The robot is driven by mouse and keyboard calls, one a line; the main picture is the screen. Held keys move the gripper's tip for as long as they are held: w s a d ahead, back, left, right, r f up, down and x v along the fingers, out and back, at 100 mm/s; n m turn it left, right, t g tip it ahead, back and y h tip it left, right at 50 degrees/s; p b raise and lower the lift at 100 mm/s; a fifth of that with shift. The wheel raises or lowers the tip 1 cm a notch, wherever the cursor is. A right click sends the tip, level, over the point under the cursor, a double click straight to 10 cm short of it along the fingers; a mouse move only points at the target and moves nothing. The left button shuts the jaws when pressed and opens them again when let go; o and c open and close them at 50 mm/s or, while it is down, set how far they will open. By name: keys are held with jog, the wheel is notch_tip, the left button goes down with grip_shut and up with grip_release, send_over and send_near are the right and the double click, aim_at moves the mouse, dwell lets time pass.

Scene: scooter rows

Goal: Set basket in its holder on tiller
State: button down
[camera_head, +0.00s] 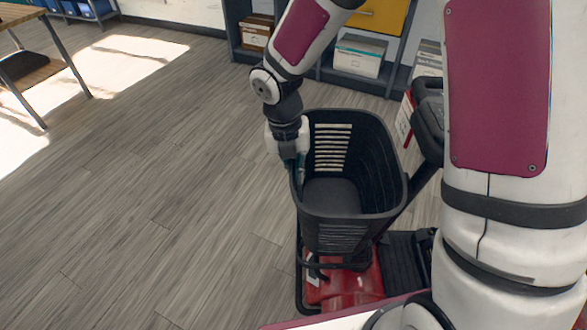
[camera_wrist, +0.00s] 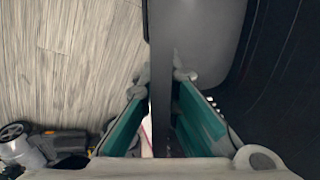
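The black basket (camera_head: 388,165) is upright, with slatted walls and an open top, in the middle of the head view. It is above the red front of the scooter (camera_head: 350,285) and beside its dark tiller (camera_head: 429,122). My gripper (camera_head: 294,165) points down at the basket's left rim. In the wrist view, my gripper's teal-padded fingers (camera_wrist: 163,78) straddle the basket wall (camera_wrist: 161,45), their tips against it on both sides. One finger is inside the basket. The holder is mostly hidden behind the basket; I cannot tell whether the basket is seated.
A shelf unit (camera_head: 313,72) with boxes (camera_head: 360,55) and a yellow drawer (camera_head: 380,15) stands at the back. A wooden table (camera_head: 35,66) is at the far left. The wood floor (camera_head: 140,200) left of the scooter is clear. My arm covers the right side.

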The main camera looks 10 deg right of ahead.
jog(key=shift+d+f+b, duration=0.15)
jog(key=shift+f+b, duration=0.8)
jog(key=shift+f, duration=1.05)
jog(key=c, duration=1.7)
grip_release()
